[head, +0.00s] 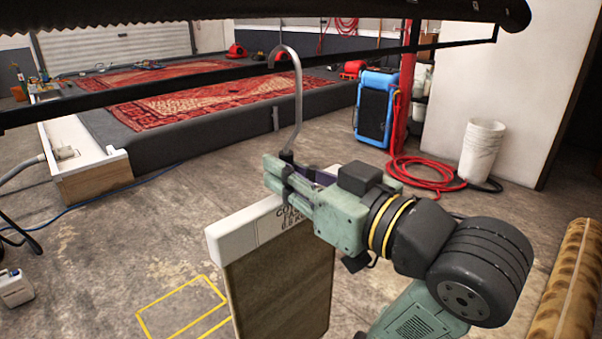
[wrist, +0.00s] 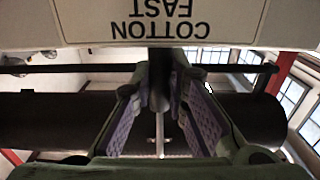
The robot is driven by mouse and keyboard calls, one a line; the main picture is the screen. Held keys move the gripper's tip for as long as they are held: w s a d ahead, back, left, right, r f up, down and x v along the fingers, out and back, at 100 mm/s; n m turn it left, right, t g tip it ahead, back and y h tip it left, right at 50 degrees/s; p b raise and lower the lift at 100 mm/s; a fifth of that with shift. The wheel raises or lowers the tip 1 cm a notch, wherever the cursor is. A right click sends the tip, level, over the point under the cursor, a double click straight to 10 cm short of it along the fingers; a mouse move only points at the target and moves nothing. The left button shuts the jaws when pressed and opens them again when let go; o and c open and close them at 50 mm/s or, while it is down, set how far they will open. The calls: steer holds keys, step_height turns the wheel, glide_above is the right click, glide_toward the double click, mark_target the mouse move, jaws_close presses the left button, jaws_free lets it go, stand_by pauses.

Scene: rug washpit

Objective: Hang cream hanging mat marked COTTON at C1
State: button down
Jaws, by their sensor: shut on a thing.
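The cream hanging mat (head: 240,232) hangs below my gripper in the head view, its lettering partly hidden by my gripper. Its cream header (wrist: 240,22) fills the top of the wrist view and reads COTTON FAST, upside down. A tall grey metal hook (head: 298,105) rises from the mat. My gripper (head: 283,172) is shut on the hook's lower stem. The hook's curved top overlaps a thin dark rail (head: 190,88) in the head view; I cannot tell whether it touches or bears on it. No C1 mark is readable.
A thick dark roll (head: 230,12) runs above the rail. A red patterned rug (head: 190,95) lies on a raised platform behind. A blue machine (head: 375,103), red hose (head: 425,172) and white bucket (head: 482,150) stand at right. A yellow floor outline (head: 150,330) is lower left.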

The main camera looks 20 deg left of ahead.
steer(key=p+x, duration=0.1)
steer(key=x, duration=2)
stand_by(1.3)
steer(key=shift+w+a, duration=0.1)
steer(key=shift+a, duration=0.05)
steer(key=shift+f, duration=0.15)
steer(key=shift+f+b, duration=1.45)
steer(key=shift+f, duration=0.5)
steer(key=c, duration=1.5)
jaws_free()
